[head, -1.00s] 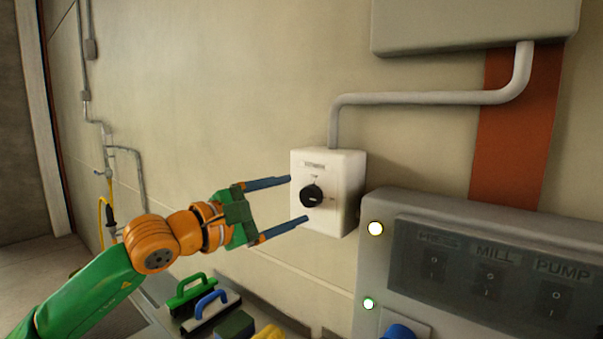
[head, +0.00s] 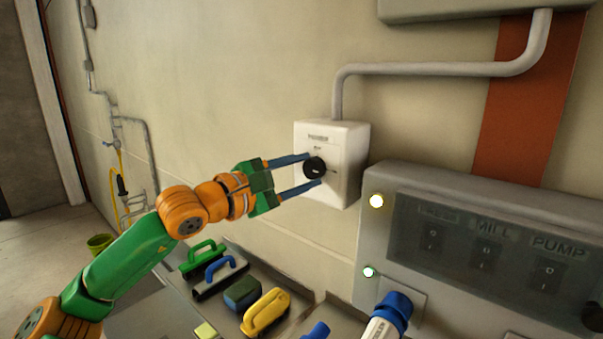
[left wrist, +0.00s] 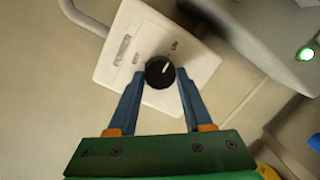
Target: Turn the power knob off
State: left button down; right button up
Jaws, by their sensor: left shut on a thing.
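The power knob (head: 315,168) is a round black dial with a light pointer line on the front of a white wall box (head: 346,165). In the left wrist view the knob (left wrist: 160,71) sits between the fingertips, and its pointer line aims up and a little right on the white plate (left wrist: 122,74). My left gripper (head: 312,168) has its two blue fingers shut on the knob, one above and one below in the head view. My right gripper is not in view.
A grey panel (head: 400,182) with PUMP and MILL switches and two lit lamps stands right of the box. A grey conduit (head: 430,69) runs above it. Below, a tray holds brushes with green, blue and yellow handles (head: 266,312). A blue-and-white plug (head: 388,317) is at lower right.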

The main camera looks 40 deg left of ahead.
pick_arm(q)
jog(key=n+b, duration=0.2)
jog(key=n, duration=0.1)
jog(key=shift+f+n+t, duration=0.15)
jog(key=shift+n+t, duration=0.15)
jog(key=n+b, duration=0.3)
jog(key=n, duration=0.2)
jog(key=shift+n+t, duration=0.4)
jog(key=n+y+b, duration=0.1)
jog(key=n+b, duration=0.1)
jog(key=n, duration=0.3)
jog(key=shift+d, duration=0.15)
jog(key=shift+n+t+y+b, duration=0.3)
jog(key=shift+n+y+b, duration=0.25)
jog(key=shift+n, duration=1.95)
jog(key=c, duration=0.7)
grip_release()
jog(key=o, duration=0.3)
jog(key=shift+o, duration=0.4)
jog(key=shift+w+d, duration=0.1)
jog(key=shift+w, duration=0.05)
